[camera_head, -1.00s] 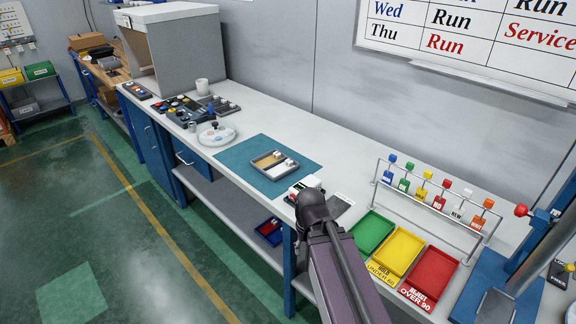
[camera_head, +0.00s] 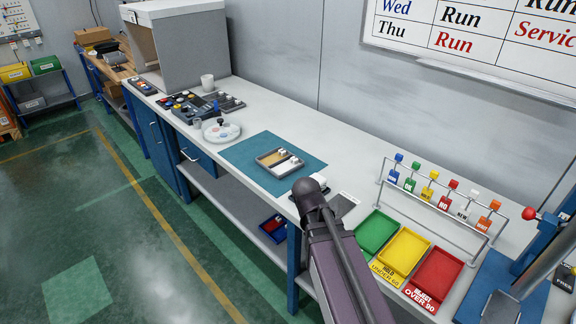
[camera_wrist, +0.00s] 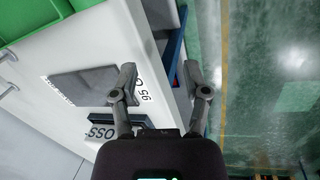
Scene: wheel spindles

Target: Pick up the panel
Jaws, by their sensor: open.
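My gripper (camera_wrist: 160,74) is open in the wrist view, with nothing between its two fingers. It is over the bench's front edge, the floor showing on one side. In the head view my arm hides the gripper. I cannot tell for sure which thing is the panel. A smaller dark strip with coloured buttons (camera_head: 140,87) lies farther left. A flat grey plate (camera_wrist: 84,84) lies near the gripper; it also shows in the head view (camera_head: 343,204).
A teal mat (camera_head: 238,154) holds a divided tray (camera_head: 266,156). Green (camera_head: 377,230), yellow (camera_head: 400,255) and red (camera_head: 434,276) trays sit right of my arm, before a rack with coloured tags (camera_head: 463,213).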

